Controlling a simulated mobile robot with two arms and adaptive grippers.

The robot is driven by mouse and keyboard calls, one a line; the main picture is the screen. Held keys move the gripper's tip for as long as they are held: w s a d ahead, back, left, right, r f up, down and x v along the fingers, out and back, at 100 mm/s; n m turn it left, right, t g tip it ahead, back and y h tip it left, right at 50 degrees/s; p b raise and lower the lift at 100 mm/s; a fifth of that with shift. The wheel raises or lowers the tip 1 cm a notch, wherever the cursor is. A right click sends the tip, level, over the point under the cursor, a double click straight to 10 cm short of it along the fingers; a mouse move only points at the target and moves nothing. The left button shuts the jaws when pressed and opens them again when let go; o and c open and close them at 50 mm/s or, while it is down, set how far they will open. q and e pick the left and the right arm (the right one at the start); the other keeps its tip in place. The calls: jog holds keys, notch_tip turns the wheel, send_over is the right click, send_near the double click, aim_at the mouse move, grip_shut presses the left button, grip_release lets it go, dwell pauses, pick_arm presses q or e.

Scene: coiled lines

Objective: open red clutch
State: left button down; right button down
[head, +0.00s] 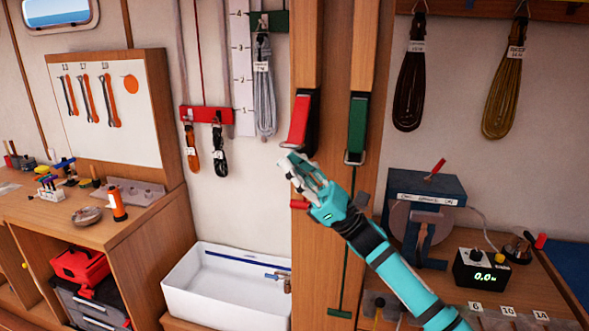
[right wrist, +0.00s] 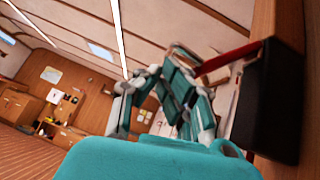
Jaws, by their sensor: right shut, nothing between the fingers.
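The red clutch (head: 299,122) is mounted on the wooden post, its red lever lying along a black body with a metal end at the bottom. My right gripper (head: 290,166) is shut and empty, its fingertips just below the lever's lower end. In the right wrist view the red lever (right wrist: 226,61) sticks out from the black clutch body (right wrist: 268,102), close beside the fingers. I cannot tell whether they touch. A green clutch (head: 357,128) sits on the same post to the right. My left gripper is not in view.
A red bracket (head: 207,114) with small coiled lines hangs to the left. A white sink (head: 222,285) is below. A blue machine (head: 427,188) and a display box (head: 482,270) stand on the right bench. Coiled lines (head: 408,88) hang above.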

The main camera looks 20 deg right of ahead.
dwell(0.4)
jog(key=s+a+r+m+t+h+p, duration=0.1)
jog(key=s+r+m+t+h, duration=0.1)
jog(key=r+m+t+h, duration=0.1)
jog(key=s+a+r+m+t+h+p, duration=0.1)
jog(key=r+m+t+h, duration=0.2)
jog(key=r+m+t, duration=0.3)
jog(key=shift+s+a+r+m+h+p, duration=0.3)
jog(key=shift+s+r+m+p, duration=0.1)
jog(key=shift+m, duration=0.7)
